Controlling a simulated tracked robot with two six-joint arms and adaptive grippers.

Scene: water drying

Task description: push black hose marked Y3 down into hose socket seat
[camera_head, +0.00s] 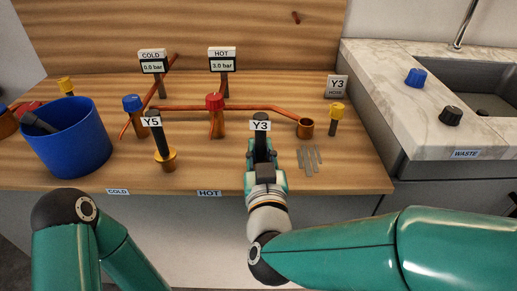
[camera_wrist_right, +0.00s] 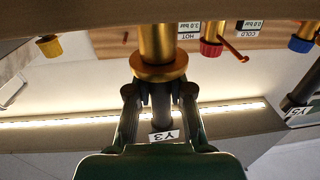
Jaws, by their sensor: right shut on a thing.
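The black hose with the Y3 tag (camera_head: 260,125) stands roughly upright near the front middle of the wooden bench. My right gripper (camera_head: 262,148) is shut on it; in the right wrist view, which is upside down, the two fingers (camera_wrist_right: 160,98) close on either side of the hose (camera_wrist_right: 161,108). A brass hose socket seat (camera_wrist_right: 158,68) lies directly in line with the hose end, and they seem to meet at its flange. How deep the hose sits cannot be told. In the head view my gripper hides this seat. My left gripper is out of view.
The Y5 hose (camera_head: 161,142) stands in a brass seat at left. A blue bucket (camera_head: 66,140) is further left. Red (camera_head: 215,102) and blue (camera_head: 133,103) valves and copper pipes lie behind. Thin grey rods (camera_head: 309,158) and a copper cup (camera_head: 305,128) are at right.

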